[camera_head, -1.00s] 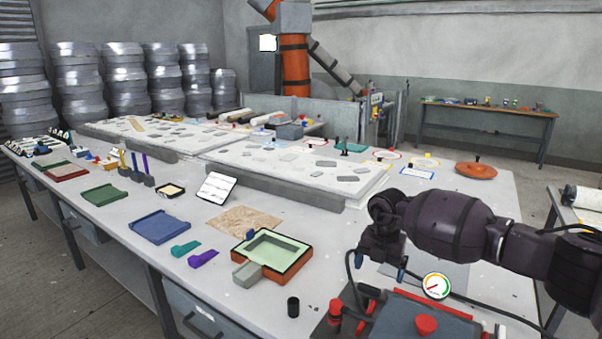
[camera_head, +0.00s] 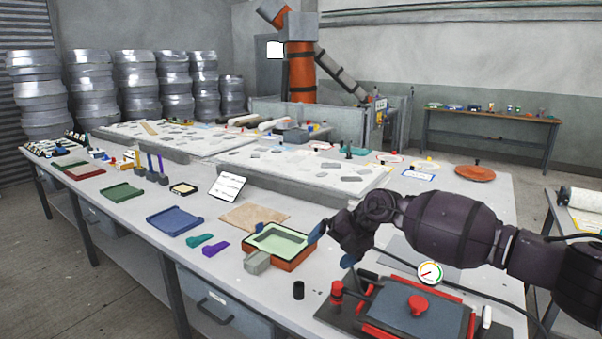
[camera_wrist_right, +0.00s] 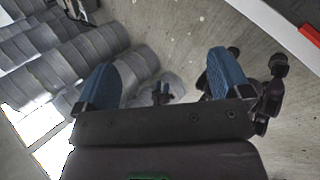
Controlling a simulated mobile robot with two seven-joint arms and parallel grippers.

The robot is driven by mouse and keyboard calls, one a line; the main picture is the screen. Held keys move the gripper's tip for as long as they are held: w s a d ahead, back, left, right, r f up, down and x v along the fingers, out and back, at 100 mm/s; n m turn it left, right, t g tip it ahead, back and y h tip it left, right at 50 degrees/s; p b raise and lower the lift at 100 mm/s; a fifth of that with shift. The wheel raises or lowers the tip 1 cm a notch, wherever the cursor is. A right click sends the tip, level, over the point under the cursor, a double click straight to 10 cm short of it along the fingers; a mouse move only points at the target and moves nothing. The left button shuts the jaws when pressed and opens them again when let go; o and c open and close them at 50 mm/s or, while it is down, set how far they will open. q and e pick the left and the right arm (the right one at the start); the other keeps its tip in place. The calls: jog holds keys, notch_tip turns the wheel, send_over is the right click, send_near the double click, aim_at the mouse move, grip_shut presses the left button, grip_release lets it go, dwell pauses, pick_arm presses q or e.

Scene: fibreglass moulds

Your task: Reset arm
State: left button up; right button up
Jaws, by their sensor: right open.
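My right gripper (camera_head: 332,246) hangs above the table in the head view, its arm reaching in from the right. Its two blue fingertips are apart, with nothing between them. In the wrist view the gripper (camera_wrist_right: 165,85) also shows its blue fingers wide apart and empty. The gripper is in front of the orange-rimmed mould (camera_head: 302,256) with its pale green inside, and behind the red-framed press with a gauge (camera_head: 430,272). I cannot tell if it is touching anything; it looks raised. My left gripper is in neither view.
The long table holds a blue tray (camera_head: 174,221), a green tray (camera_head: 121,192), a brown mat (camera_head: 254,217), a grey block (camera_head: 257,262) and a black cup (camera_head: 298,290). White slabs (camera_head: 300,168) lie behind. An orange disc (camera_head: 475,173) is at the back right.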

jog(key=s+a+r+m+t+y, duration=0.4)
jog(key=s+a+r+t+y, duration=0.1)
jog(key=a+r+y, duration=0.45)
jog(key=s+d+f+m+t+h, duration=0.55)
jog(key=d+f+m, duration=0.45)
jog(key=m, duration=0.2)
jog(key=s+d+f+m+t+h, duration=0.4)
jog(key=d+f+m+h, duration=0.3)
jog(key=d+f+m, duration=0.35)
jog(key=s+d+f+m+g+h, duration=0.2)
jog(key=s+d+f, duration=0.3)
jog(key=s+f, duration=0.3)
jog(key=s+d+f+m+g+h, duration=0.3)
jog(key=s+f, duration=0.6)
jog(key=s, duration=0.6)
jog(key=shift+d+m, duration=0.85)
jog(key=shift+m, duration=0.2)
